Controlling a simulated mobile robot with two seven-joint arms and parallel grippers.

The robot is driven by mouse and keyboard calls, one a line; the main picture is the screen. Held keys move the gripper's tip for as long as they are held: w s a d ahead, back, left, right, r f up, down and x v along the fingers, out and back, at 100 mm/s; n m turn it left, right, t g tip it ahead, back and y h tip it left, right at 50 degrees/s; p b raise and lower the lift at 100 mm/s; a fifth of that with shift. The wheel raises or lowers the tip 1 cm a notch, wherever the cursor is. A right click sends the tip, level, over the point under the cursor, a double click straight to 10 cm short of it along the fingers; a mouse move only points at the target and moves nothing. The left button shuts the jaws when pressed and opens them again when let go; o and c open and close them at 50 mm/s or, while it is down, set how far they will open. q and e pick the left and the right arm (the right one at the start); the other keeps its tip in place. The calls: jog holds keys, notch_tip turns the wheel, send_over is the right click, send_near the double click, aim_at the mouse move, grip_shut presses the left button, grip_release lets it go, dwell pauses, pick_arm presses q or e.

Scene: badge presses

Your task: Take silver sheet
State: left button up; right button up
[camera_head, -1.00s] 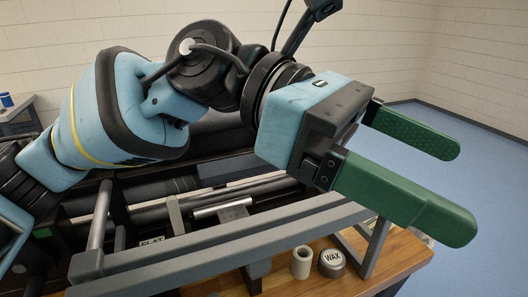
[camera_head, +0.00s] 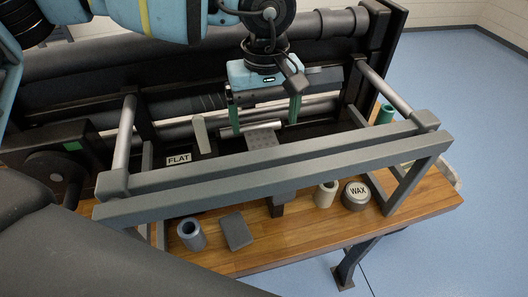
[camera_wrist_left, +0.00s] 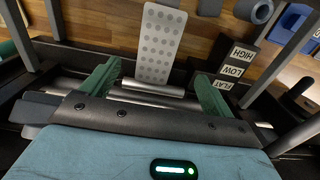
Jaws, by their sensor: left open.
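The silver sheet (camera_head: 262,138), a pale grey strip with rows of round dots, lies at the machine's rollers behind the grey front rail. It also shows in the left wrist view (camera_wrist_left: 160,45), reaching from the roller out over the wood. My left gripper (camera_head: 266,126) points down at the rollers, its two green fingers wide apart. In the left wrist view the fingers (camera_wrist_left: 159,72) stand on either side of the sheet's roller end, with gaps on both sides. Nothing is held. My right gripper is not in view.
Grey rails (camera_head: 280,170) cross in front of the rollers. On the wooden bench stand a WAX tin (camera_head: 357,196), a beige hollow cylinder (camera_head: 325,194), a blue-grey hollow cylinder (camera_head: 191,234) and a dark block (camera_head: 236,231). A FLAT label (camera_head: 178,159) sits left of the sheet.

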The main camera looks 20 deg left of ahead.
aim_at(266, 143)
pick_arm(q)
notch_tip(266, 143, down, 2)
jog(key=shift+s+f, duration=0.1)
jog(key=shift+s, duration=0.05)
jog(key=shift+w+f, duration=0.2)
jog(key=shift+f, duration=0.35)
jog(key=shift+w+f, duration=0.2)
jog(key=shift+f, duration=1.95)
jog(key=shift+f+p, duration=0.2)
jog(key=shift+p, duration=0.1)
jog(key=c, duration=1.1)
jog(key=shift+c, duration=0.5)
jog(key=shift+r, duration=0.1)
